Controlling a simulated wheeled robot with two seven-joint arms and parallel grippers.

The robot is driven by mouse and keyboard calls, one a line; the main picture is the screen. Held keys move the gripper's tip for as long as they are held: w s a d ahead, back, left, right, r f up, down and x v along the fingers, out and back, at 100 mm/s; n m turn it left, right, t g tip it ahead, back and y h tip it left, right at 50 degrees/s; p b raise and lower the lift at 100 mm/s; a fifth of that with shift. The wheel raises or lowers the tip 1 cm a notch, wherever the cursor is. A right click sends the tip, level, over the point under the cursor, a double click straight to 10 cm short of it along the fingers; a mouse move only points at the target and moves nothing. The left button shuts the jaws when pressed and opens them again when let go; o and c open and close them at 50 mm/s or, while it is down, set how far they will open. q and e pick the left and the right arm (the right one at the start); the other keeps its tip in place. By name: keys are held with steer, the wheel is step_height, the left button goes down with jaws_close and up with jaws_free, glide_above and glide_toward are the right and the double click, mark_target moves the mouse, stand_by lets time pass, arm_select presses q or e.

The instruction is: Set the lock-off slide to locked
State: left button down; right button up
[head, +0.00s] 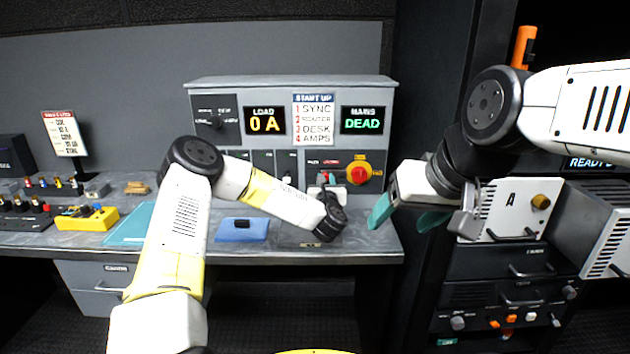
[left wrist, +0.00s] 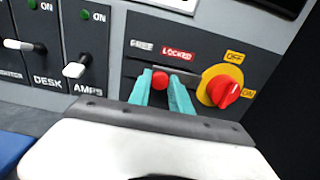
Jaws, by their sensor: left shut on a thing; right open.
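The lock-off slide's red knob (left wrist: 160,80) sits in its slot in the left wrist view, below the gap between the white FREE label (left wrist: 142,46) and the red LOCKED label (left wrist: 177,54), near the LOCKED label's left end. My left gripper (left wrist: 164,92) is shut on this knob, one teal finger on each side. My right gripper (head: 408,215) is open and empty, in front of the desk's right end.
The red-and-yellow rotary switch (left wrist: 222,88) is close to the right of the slide. The DESK and AMPS switches (left wrist: 75,69) are to the left. A blue case (head: 241,229) lies on the desk below. A rack (head: 500,262) stands at right.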

arm_select(q)
steer(key=shift+d, duration=0.55)
steer(key=c, duration=1.2)
jaws_free()
steer(key=shift+d, duration=0.1)
steer(key=s, duration=0.7)
steer(key=shift+s, duration=0.4)
